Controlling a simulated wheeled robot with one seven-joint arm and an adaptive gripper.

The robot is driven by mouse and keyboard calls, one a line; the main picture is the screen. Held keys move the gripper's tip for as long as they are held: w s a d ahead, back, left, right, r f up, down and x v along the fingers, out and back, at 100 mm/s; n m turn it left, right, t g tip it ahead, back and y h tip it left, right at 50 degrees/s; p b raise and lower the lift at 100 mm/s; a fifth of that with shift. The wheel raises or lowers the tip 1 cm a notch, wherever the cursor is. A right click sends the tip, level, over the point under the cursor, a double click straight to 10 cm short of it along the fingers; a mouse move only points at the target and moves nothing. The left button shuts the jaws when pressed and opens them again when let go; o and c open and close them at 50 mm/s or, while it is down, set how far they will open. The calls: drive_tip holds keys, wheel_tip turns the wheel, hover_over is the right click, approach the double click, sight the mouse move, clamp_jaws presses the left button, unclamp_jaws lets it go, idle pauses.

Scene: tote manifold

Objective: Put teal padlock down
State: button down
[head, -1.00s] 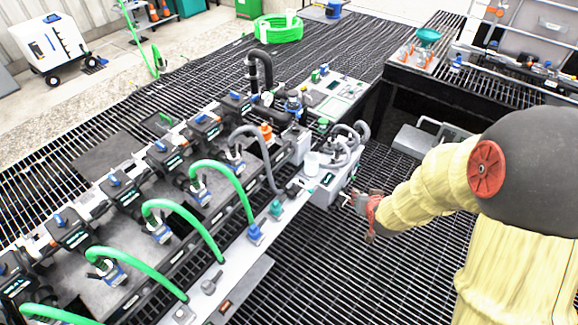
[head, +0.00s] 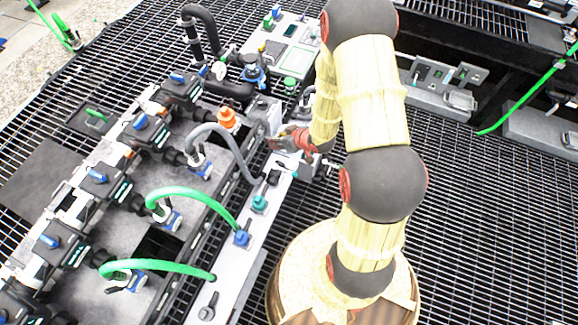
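My gripper (head: 280,141) is small and partly hidden behind my own arm in the head view. It is over the far part of the light grey strip (head: 228,262), near the grey box where the grey hose ends. I cannot make out whether its fingers are open or shut. No teal padlock can be clearly told at the gripper. A small teal piece (head: 259,203) stands on the grey strip, nearer than the gripper and apart from it; I cannot tell whether it is a padlock.
A blue coupling (head: 241,238) with a green hose (head: 200,192) stands on the strip. An orange fitting (head: 227,118) and a grey hose (head: 232,140) are left of my gripper. Black valves (head: 150,130) line the manifold. Open grating (head: 480,220) lies to the right.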

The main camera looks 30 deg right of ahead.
drive_tip(key=s+f+n+y+b, duration=0.25)
drive_tip(key=s+f, duration=0.55)
drive_tip(key=f, duration=0.5)
drive_tip(key=shift+g+h, duration=0.35)
drive_tip(key=shift+g, duration=0.05)
drive_tip(key=w+d+f+b, duration=0.1)
drive_tip(key=w+d+f, duration=0.1)
drive_tip(key=w+f, duration=0.1)
drive_tip(key=w+d+f+b, duration=0.2)
drive_tip(key=w+d+f, duration=0.1)
drive_tip(key=w, duration=0.1)
drive_tip(key=w+d+f+b, duration=0.2)
drive_tip(key=w+d+f, duration=0.1)
drive_tip(key=shift+w+f, duration=0.15)
drive_tip(key=shift+f, duration=0.05)
drive_tip(key=shift+w+d+f+b, duration=0.15)
drive_tip(key=shift+f+b, duration=0.7)
drive_tip(key=shift+f, duration=0.85)
drive_tip(key=shift+f, duration=0.2)
drive_tip(key=c, duration=1.3)
unclamp_jaws()
drive_tip(key=shift+c, duration=0.2)
